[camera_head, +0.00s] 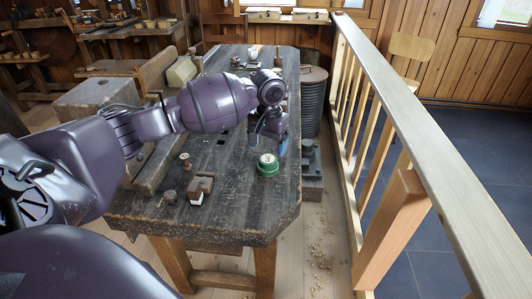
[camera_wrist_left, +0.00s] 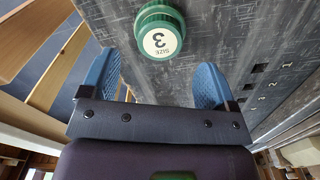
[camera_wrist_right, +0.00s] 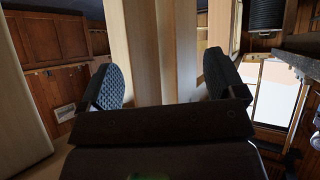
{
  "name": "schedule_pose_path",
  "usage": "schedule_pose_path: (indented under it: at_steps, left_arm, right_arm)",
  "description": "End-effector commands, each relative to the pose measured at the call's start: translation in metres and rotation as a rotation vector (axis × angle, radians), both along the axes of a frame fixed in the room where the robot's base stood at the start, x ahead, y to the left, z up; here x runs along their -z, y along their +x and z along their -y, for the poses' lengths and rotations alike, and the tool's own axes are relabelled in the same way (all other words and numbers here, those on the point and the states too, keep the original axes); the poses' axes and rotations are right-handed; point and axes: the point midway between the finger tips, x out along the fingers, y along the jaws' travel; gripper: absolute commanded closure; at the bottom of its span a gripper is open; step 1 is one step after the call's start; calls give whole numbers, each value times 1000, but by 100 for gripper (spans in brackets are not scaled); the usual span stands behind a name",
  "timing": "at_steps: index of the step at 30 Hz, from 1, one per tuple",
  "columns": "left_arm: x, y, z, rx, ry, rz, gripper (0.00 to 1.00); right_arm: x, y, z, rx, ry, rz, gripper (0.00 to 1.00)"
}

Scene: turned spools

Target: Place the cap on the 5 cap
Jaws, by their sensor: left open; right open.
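A round green cap (camera_head: 268,164) stands on the dark worktop near its right edge. In the left wrist view the cap (camera_wrist_left: 160,32) shows a pale top disc marked "SIZE 3". No cap marked 5 can be made out. My left gripper (camera_head: 270,138) is just beyond and above the green cap in the head view. In the left wrist view its blue fingers (camera_wrist_left: 161,72) are wide apart with nothing between them, and the cap lies past the fingertips. My right gripper (camera_wrist_right: 163,72) is open and empty, away from the worktop, and out of the head view.
The worn workbench (camera_head: 245,210) carries a small turned spool (camera_head: 185,160), a dark knob (camera_head: 170,196) and a brown block (camera_head: 203,186) left of the cap. A wooden railing (camera_head: 405,100) runs along the right. A dark ribbed drum (camera_head: 313,100) stands beside the bench.

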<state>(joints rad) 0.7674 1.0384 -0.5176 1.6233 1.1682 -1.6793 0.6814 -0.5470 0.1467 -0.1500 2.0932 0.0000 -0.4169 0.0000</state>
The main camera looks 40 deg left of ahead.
Motion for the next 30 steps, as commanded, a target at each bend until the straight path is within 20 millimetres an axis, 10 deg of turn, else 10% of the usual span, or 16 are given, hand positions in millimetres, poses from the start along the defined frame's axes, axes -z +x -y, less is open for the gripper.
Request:
schedule_pose_path:
  at_steps: [12, 30]
  left_arm:
    - [-66, 0, 0, 0, -1, 1, 19]
    - [-72, 0, 0, 0, -1, -1, 19]
  right_arm:
    - [-9, -5, 2, 11, 3, 6, 11]
    - [-4, -11, 6, 5, -9, -11, 11]
